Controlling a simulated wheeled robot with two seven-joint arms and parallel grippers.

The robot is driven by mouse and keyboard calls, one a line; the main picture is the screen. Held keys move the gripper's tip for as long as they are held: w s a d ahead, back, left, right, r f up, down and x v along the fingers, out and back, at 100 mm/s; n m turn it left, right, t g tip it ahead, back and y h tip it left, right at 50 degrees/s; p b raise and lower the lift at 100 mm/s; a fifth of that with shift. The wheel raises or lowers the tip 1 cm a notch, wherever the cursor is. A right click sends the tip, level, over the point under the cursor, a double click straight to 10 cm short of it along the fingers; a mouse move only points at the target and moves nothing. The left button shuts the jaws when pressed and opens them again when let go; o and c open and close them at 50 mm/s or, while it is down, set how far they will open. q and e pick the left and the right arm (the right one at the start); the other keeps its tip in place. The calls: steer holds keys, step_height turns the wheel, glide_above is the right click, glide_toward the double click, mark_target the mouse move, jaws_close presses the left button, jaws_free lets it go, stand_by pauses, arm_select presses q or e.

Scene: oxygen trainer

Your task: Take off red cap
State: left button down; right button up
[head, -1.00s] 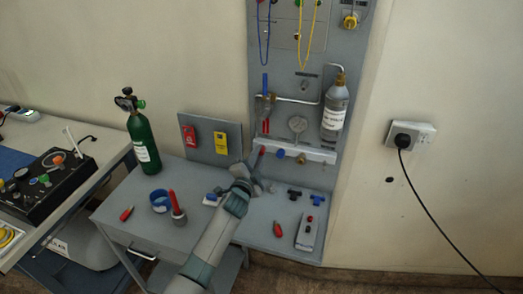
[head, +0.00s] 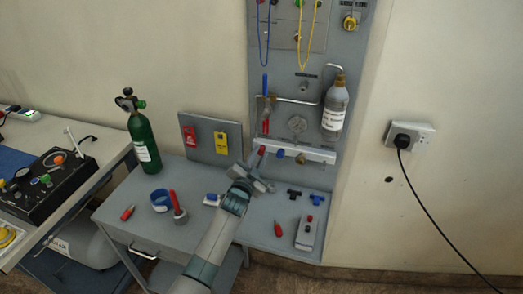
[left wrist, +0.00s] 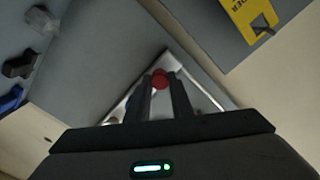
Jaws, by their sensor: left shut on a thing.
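The red cap (head: 261,150) shows at the left end of the white rail on the grey wall panel. In the left wrist view the red cap (left wrist: 160,79) sits between the fingertips of my left gripper (left wrist: 161,86). In the head view my left gripper (head: 256,163) reaches up to the cap from below and is shut on it. Whether the cap is still seated on its fitting is hard to tell, because the fingers hide its base. My right gripper is out of view.
The white rail (head: 318,155) also carries a blue cap (head: 280,153) and a brass fitting (head: 300,158) right of the red cap. A board with red and yellow tags (head: 221,143) stands left of my gripper. Small parts and tools lie on the grey cart top (head: 190,230).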

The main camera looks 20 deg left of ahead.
arm_select(q)
steer(key=c, duration=1.6)
jaws_free()
steer(key=shift+o, duration=0.2)
steer(key=shift+s, duration=0.1)
steer(key=shift+s+p, duration=0.65)
steer(key=shift+s, duration=0.1)
steer(key=shift+s+a, duration=0.1)
steer(key=shift+s, duration=0.3)
steer(key=shift+m, duration=1.8)
